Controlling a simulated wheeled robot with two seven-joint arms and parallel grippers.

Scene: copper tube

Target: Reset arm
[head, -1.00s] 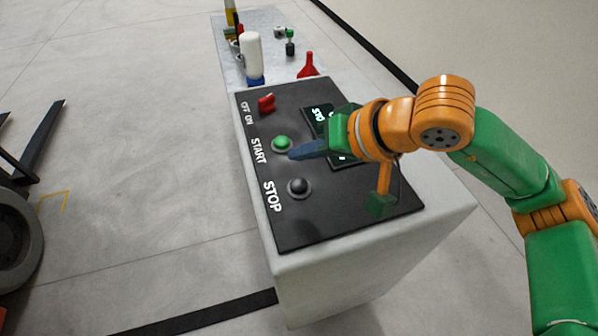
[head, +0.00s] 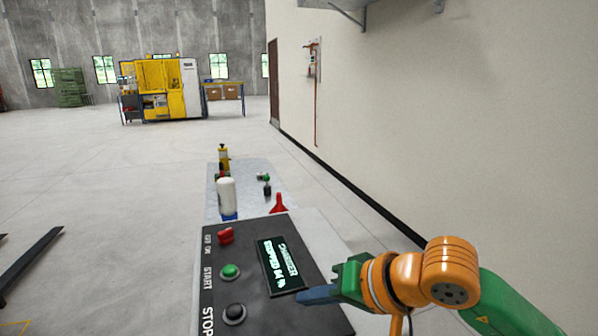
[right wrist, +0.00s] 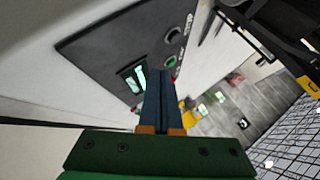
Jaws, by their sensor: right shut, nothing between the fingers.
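My right arm comes in from the lower right of the head view. Its gripper (head: 303,297) is shut and empty, over the right part of the black control panel (head: 290,312), near the lower edge of the display (head: 281,266). In the right wrist view the blue fingers (right wrist: 159,75) lie together and point at the panel (right wrist: 95,50). The panel carries a green START button (head: 230,271), a black STOP button (head: 234,313) and a red switch (head: 226,236). The fingertips look apart from both buttons. My left gripper is not in view.
Behind the panel stand a white bottle (head: 226,195), a red funnel-like item (head: 278,204) and small items on a grey tabletop (head: 250,178). A wall (head: 420,110) rises on the right. A yellow machine (head: 162,88) stands far back. The floor left of the panel is mostly clear.

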